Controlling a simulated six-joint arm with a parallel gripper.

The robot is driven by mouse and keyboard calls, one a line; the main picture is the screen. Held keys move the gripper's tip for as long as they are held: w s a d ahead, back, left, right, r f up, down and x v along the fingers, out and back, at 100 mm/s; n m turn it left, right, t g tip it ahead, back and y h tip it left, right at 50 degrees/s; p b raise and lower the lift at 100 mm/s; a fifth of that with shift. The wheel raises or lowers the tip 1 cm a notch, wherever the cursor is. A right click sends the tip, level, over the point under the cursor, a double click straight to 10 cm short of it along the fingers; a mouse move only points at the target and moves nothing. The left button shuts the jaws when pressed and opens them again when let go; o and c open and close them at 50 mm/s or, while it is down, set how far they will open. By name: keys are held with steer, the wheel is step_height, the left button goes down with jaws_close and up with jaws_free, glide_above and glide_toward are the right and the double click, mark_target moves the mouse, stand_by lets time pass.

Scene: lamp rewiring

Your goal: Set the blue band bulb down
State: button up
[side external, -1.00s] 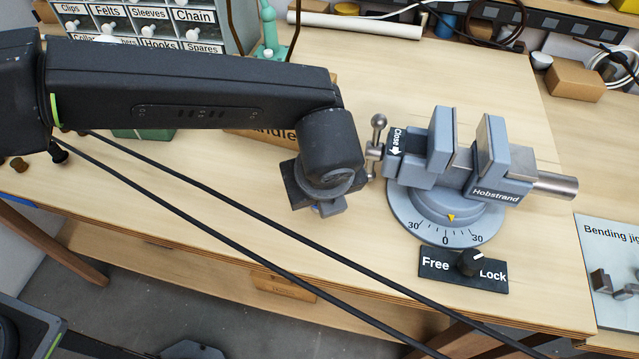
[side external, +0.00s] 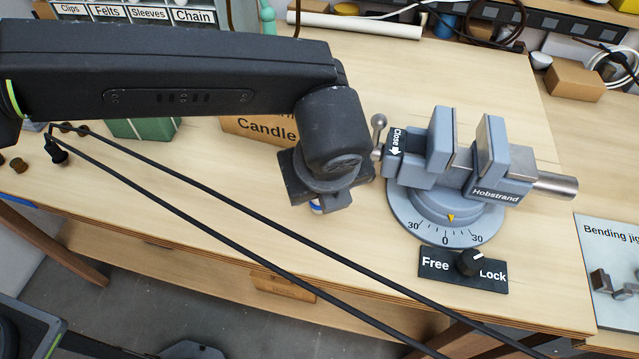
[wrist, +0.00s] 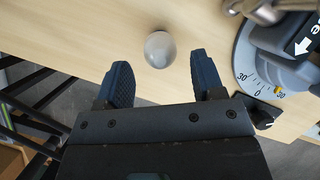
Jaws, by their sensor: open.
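The bulb (wrist: 160,49) shows in the wrist view as a pale round globe over the wooden bench top, seen from above. It lies just past and between the fingertips, with clear gaps on both sides. My gripper (wrist: 157,72) is open and not touching it in this view. In the side external view my gripper (side external: 322,196) hangs over the bench left of the vise and hides most of the bulb. Only a small white and blue bit of the bulb (side external: 317,207) shows below the fingers. Whether the bulb stands fully upright is hidden.
The grey vise (side external: 445,205) stands close on the right, its handle knob (side external: 379,121) near my wrist. A Free/Lock switch plate (side external: 463,270) lies in front of it. A Candle box (side external: 258,128) sits behind. Black cables cross in front; the bench's front edge is near.

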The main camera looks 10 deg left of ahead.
steer(key=v, duration=0.8)
steer(key=shift+r, duration=0.1)
steer(key=a+r+n+h, duration=0.1)
steer(key=a+r+n, duration=0.45)
steer(key=a, duration=0.75)
steer(key=a+r+n, duration=0.2)
steer(key=a+n, duration=0.7)
steer(key=a, duration=0.3)
steer(key=s+a+f+n, duration=0.2)
steer(key=s+a+n, duration=0.3)
steer(key=a+n, duration=0.2)
steer(key=s+a+f+n+t, duration=0.1)
steer(key=s+a+f+n, duration=0.2)
steer(key=s+a+n, duration=0.3)
steer(key=shift+a+f+n+h, duration=0.3)
steer(key=shift+a+n+h, duration=0.1)
steer(key=shift+n, duration=0.65)
